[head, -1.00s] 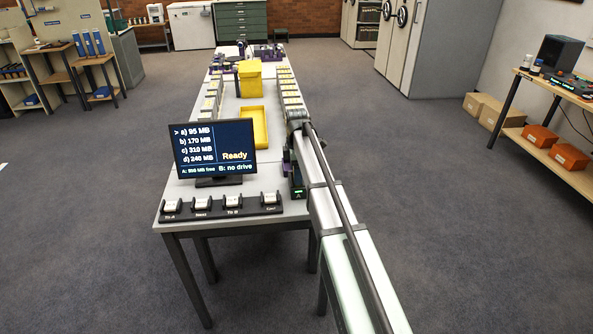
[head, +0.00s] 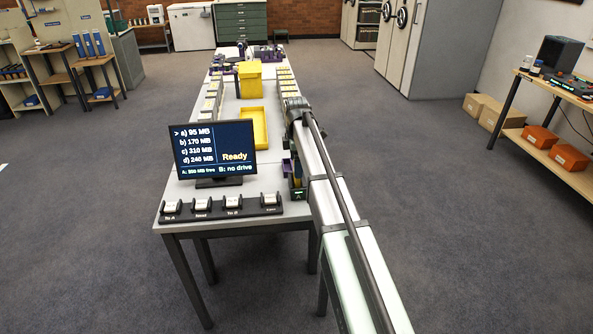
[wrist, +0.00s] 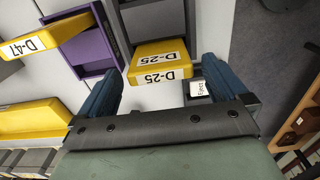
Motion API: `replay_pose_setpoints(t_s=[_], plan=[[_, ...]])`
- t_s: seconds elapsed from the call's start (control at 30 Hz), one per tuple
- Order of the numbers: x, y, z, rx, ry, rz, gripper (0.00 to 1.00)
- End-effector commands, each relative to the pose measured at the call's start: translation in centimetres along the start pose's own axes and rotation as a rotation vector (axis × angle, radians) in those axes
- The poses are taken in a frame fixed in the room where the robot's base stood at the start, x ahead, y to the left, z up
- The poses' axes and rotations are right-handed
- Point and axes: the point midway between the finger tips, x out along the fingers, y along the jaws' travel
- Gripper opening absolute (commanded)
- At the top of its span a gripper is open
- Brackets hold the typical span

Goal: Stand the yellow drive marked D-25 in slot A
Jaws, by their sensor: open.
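The yellow drive marked D-25 (wrist: 160,60) is seated in a dark grey slot housing (wrist: 117,30) in the wrist view, with its labels on two faces showing. My gripper (wrist: 158,78) is open, its blue fingers on either side of the drive's near end with gaps visible. In the head view, a dock with a green-lit A (head: 298,194) stands at the table's right edge, partly behind my arm. My gripper is not clearly visible there. The monitor (head: 215,149) reads "Ready", free space for A, and "B: no drive".
A yellow drive marked D-47 (wrist: 45,37) is at a purple holder (wrist: 92,45), left of D-25. An Eject key (wrist: 197,88) sits beside the right finger. A yellow tray (head: 254,124) and rows of drives (head: 211,100) lie farther along the table; several keys (head: 220,207) line its front.

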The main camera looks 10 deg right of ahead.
Motion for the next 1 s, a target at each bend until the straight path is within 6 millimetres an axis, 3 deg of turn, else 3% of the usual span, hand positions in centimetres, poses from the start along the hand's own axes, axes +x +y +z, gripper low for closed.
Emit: replay_pose_setpoints(t_s=[0.2, 0.43, 0.63, 1.0], plan=[[-4.6, 0.1, 0.0, 0.0, 0.0, 0.003, 1.0], [-8.0, 0.1, 0.0, 0.0, 0.0, 0.001, 1.0], [-9.4, 0.0, 0.0, 0.0, 0.0, 0.001, 1.0], [-9.6, 0.0, 0.0, 0.001, 0.0, 0.001, 1.0]])
